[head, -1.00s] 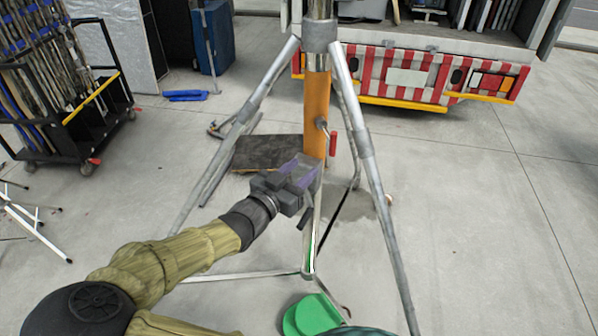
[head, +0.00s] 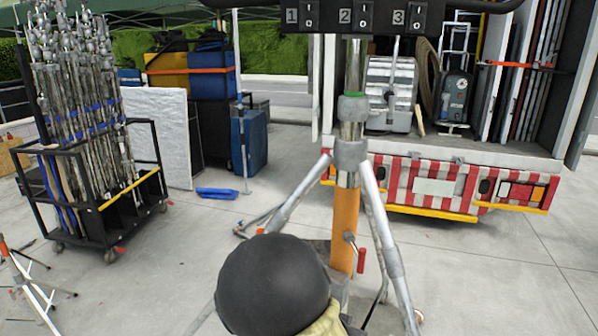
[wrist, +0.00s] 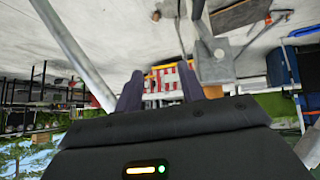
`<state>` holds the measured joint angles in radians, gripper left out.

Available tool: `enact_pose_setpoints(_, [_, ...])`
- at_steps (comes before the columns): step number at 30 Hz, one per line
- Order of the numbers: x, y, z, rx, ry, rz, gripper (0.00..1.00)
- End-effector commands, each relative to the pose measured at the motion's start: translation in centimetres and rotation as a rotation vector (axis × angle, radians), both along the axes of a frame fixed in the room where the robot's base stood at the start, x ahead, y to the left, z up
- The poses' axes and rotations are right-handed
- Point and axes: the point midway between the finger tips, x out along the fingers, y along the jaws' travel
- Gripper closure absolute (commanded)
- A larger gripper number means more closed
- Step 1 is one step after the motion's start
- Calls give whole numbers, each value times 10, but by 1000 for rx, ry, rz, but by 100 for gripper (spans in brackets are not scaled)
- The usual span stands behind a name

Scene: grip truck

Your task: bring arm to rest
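My gripper shows in the wrist view (wrist: 160,84), where the picture is upside down. Its two dark purple fingers stand apart with nothing between them, only the distant truck beyond. In the head view my gripper is hidden. There, the black rounded joint of my arm (head: 272,285) fills the bottom middle, with a bit of olive sleeve beside it. The arm is close in front of a metal tripod stand with an orange lower column (head: 344,222); I cannot tell whether they touch.
A panel numbered 1, 2, 3 (head: 352,17) is at the top of the stand. A red-and-white striped truck (head: 400,185) is behind it. A cart of metal stands (head: 100,215) is at the left. A blue case (head: 250,143) stands farther back. Concrete floor is open at right.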

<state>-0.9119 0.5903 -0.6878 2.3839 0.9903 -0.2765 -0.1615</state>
Motion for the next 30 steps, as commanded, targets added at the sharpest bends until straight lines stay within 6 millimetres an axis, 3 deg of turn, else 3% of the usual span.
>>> enact_pose_setpoints(7, [-32,0,0,195,182,120,60])
enact_pose_setpoints(14, [-68,-3,22,291,299,261,60])
enact_pose_setpoints(24, [-127,-31,60,241,430,439,60])
enact_pose_setpoints(30, [-141,-40,66,203,464,468,60])
